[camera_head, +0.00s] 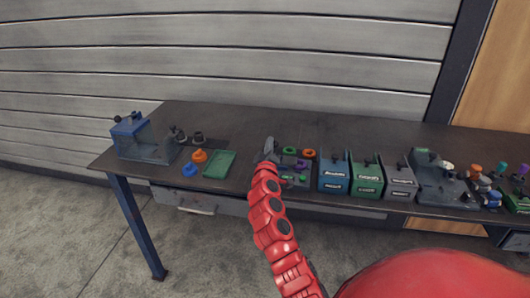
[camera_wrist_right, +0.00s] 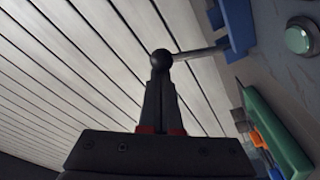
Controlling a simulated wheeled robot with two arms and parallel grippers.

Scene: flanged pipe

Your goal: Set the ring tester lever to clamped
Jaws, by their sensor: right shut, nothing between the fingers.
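In the right wrist view a lever, a grey rod with a black ball knob (camera_wrist_right: 162,60), sticks out from a blue block (camera_wrist_right: 238,28). My right gripper (camera_wrist_right: 160,82) is shut and empty, with its fingertips right at the ball; I cannot tell whether they touch it. A round green button (camera_wrist_right: 299,39) in a pale ring lies beside the blue block. In the head view my right gripper (camera_head: 268,146) is over the left edge of a grey fixture (camera_head: 292,177) and hides part of it. This lever cannot be made out there. My left gripper is out of view.
A green tray (camera_head: 219,164), an orange ring (camera_head: 199,156) and a blue ring (camera_head: 189,170) lie left of my arm. A blue and grey device (camera_head: 150,148) stands further left. Labelled boxes (camera_head: 366,178) stand to the right. The table's back strip (camera_head: 240,120) is clear.

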